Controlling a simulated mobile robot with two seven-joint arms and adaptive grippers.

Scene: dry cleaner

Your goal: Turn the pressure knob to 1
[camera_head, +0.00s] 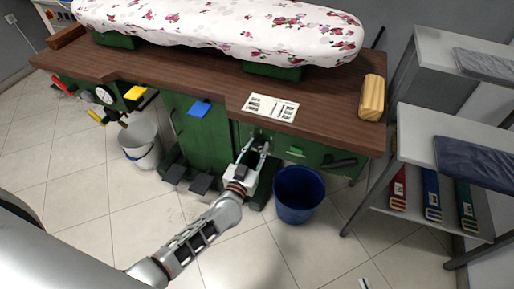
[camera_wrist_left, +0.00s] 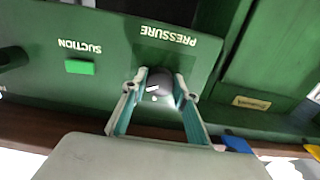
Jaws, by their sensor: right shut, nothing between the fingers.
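The pressure knob (camera_wrist_left: 160,88) is a round grey knob with a white pointer mark, on a green panel under the "PRESSURE" label, which appears upside down in the left wrist view. My left gripper (camera_wrist_left: 161,82) has one finger on each side of the knob and appears shut on it. In the head view my left gripper (camera_head: 260,147) reaches the panel under the table's front edge, and the knob is mostly hidden there. The scale numbers cannot be read. A small tip of my right gripper (camera_head: 365,283) shows at the bottom edge, shut and empty, away from the panel.
A green button (camera_wrist_left: 80,67) labelled "SUCTION" sits beside the knob. A blue bucket (camera_head: 297,194) and black pedals (camera_head: 201,184) are on the floor near my left arm. Grey shelves (camera_head: 414,118) stand at the right. The floor in front is mostly clear.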

